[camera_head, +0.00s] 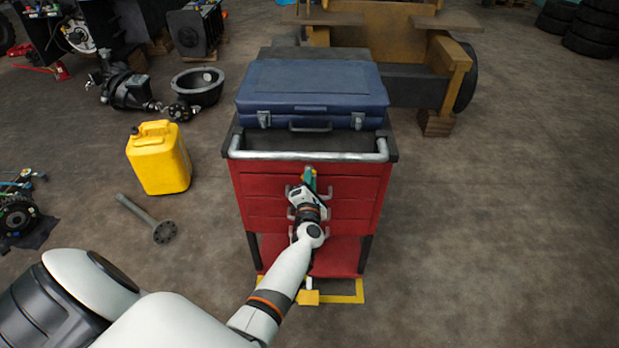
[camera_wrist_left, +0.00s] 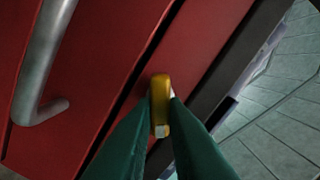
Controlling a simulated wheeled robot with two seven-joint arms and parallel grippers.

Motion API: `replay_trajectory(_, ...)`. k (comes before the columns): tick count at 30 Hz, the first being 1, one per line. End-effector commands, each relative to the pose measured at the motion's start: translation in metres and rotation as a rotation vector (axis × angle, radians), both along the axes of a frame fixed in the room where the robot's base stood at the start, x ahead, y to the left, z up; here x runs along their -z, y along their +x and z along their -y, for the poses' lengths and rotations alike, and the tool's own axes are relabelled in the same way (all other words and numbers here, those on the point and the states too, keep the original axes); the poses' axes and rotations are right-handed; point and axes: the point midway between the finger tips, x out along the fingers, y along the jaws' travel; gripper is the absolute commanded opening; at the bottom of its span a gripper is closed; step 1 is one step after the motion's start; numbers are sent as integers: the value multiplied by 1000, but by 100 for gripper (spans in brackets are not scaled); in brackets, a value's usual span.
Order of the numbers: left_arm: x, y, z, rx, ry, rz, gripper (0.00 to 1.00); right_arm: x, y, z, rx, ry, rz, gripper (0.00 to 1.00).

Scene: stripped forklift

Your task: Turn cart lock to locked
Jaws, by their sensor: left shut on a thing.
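The cart (camera_head: 310,180) is a red drawer unit with a dark top and a grey push bar. Its lock shows in the left wrist view as a small yellow lever (camera_wrist_left: 160,95) on the red front, close to a dark edge. My left gripper (camera_head: 309,175) is at the upper front of the cart, just below the push bar. In the left wrist view its green fingers (camera_wrist_left: 157,118) are closed around the yellow lever. In the head view the lever is mostly hidden by the gripper. I cannot read any lock marking. My right gripper is not in view.
A blue case (camera_head: 312,85) lies on the cart top. Grey drawer handles (camera_wrist_left: 42,65) sit beside the gripper. A yellow canister (camera_head: 158,158) and a flanged shaft (camera_head: 145,215) are on the floor to the left. The floor to the right is clear.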

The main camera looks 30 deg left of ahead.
Motion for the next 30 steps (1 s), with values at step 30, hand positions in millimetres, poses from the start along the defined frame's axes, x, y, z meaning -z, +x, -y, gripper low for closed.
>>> replay_trajectory(30,4,0,2,1,490,-305,0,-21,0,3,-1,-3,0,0)
